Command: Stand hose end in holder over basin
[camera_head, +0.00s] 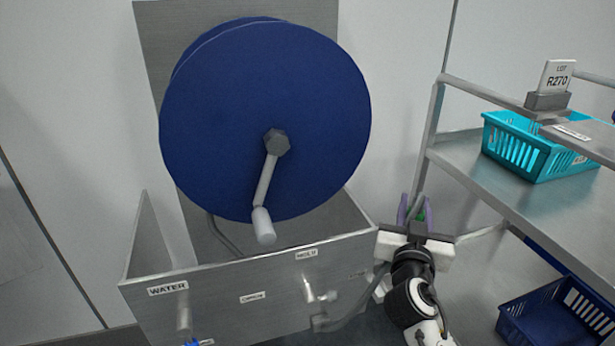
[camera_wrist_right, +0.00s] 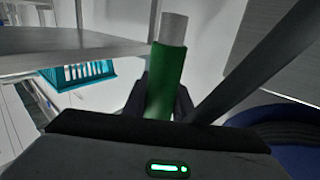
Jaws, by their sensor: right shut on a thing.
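My right gripper (camera_head: 416,212) is shut on the hose end, just right of the basin's right corner in the head view. In the right wrist view the hose end has a green sleeve (camera_wrist_right: 165,80) and a grey tip (camera_wrist_right: 174,27), between the dark fingers. In the head view only a bit of green shows between the fingers. The steel basin (camera_head: 225,295) stands below the blue reel (camera_head: 250,120). I cannot make out the holder for certain; small labels on the basin's front are partly unreadable. My left gripper is not in view.
The reel's crank handle (camera_head: 263,225) hangs over the basin. A steel rack (camera_head: 470,185) stands to the right, with a turquoise basket (camera_head: 530,150) on its shelf and a dark blue crate (camera_head: 550,315) lower down. A tap (camera_head: 183,315) sits on the basin's front.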

